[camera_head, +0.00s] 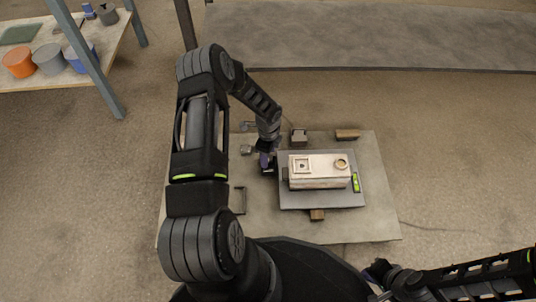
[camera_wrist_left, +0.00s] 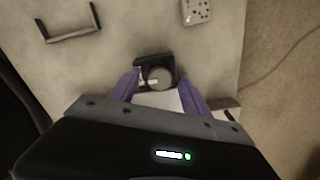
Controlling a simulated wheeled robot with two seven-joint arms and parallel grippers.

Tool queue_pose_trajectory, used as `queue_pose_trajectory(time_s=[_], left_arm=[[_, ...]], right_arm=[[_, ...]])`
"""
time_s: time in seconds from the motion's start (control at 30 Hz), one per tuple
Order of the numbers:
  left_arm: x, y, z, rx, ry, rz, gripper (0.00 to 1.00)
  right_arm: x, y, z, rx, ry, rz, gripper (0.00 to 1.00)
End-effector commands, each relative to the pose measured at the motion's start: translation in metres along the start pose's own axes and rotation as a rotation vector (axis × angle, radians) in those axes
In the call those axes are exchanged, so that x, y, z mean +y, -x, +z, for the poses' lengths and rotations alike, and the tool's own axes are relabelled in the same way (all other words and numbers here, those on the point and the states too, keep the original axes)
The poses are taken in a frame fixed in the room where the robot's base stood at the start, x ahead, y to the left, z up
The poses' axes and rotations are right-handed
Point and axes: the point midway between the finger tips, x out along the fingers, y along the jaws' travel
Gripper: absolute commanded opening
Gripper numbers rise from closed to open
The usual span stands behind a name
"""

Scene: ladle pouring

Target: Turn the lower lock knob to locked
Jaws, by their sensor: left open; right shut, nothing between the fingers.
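A pale block (camera_head: 320,181) with a square recess and a round ring on top sits on a grey plate (camera_head: 320,201) on the table. My left gripper (camera_head: 267,163) is at the block's left side. In the left wrist view, its two purple fingers (camera_wrist_left: 158,90) are open. A round grey knob (camera_wrist_left: 158,76) in a dark mount lies between and just beyond the fingertips. I cannot tell whether they touch it, whether it is the lower one, or how it is turned. My right gripper (camera_head: 378,270) is at the lower right, away from the block, its fingers small and dark.
A dark U-shaped bracket (camera_wrist_left: 70,35) and a light piece with holes (camera_wrist_left: 196,10) lie on the table. Brown blocks (camera_head: 347,134) (camera_head: 317,215) lie around the plate. A green level (camera_head: 356,182) is right of the block. A side table with buckets (camera_head: 19,61) stands at upper left.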

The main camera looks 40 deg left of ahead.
Motion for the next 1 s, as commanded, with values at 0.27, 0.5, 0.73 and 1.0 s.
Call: queue_pose_trajectory(time_s=[0.27, 0.5, 0.73, 1.0], left_arm=[[-0.001, 0.047, 0.0, 0.0, 0.0, -0.003, 0.56], [0.0, 0.072, 0.0, 0.0, 0.0, -0.001, 0.56], [0.0, 0.073, 0.0, 0.0, 0.0, -0.001, 0.56], [0.0, 0.073, 0.0, 0.0, 0.0, -0.001, 0.56]], right_arm=[[-0.007, 0.021, 0.002, -0.006, 0.002, 0.002, 0.0], [-0.01, 0.031, 0.003, -0.012, 0.002, 0.002, 0.0], [-0.01, 0.03, 0.003, -0.013, 0.002, 0.002, 0.0], [-0.01, 0.03, 0.003, -0.013, 0.002, 0.002, 0.0]])
